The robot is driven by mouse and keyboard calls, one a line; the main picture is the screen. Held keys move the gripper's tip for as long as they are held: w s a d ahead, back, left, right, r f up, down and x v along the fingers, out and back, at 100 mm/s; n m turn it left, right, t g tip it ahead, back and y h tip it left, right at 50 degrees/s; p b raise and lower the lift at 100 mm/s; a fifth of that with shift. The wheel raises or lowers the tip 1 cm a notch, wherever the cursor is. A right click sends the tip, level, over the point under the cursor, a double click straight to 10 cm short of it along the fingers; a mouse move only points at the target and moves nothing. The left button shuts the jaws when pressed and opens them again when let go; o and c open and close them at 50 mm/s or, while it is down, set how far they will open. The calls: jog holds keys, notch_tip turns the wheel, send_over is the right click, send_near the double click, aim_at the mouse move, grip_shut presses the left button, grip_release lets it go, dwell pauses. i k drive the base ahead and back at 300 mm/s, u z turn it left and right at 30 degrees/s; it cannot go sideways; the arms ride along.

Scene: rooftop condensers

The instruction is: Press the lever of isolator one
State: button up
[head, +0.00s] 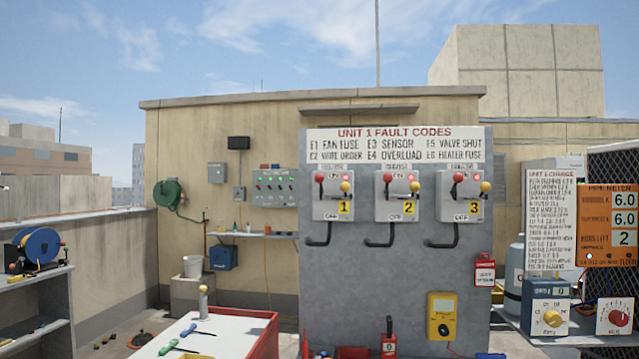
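Isolator one (333,208) is a grey box with a yellow tag marked 1, the leftmost of three on the grey panel. A red ball knob (319,177) is at its upper left and a yellow ball knob (345,187) at its upper right. ON lettering shows near its top and OFF near its bottom. A dark bent piece (319,240) hangs below the box. I cannot tell for certain which part is the lever. My gripper is not in view, so its place relative to the isolator is hidden.
Isolator two (396,208) and isolator three (459,208) hang close to its right. The panel (400,275) carries a yellow meter (442,316) lower down. A white-topped red cart (235,325) stands in front, left. Shelves (35,305) stand at far left, instruments (546,315) at right.

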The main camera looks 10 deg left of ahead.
aim_at(318, 178)
jog(key=u, duration=0.7)
jog(key=i, duration=0.95)
jog(key=z, duration=0.1)
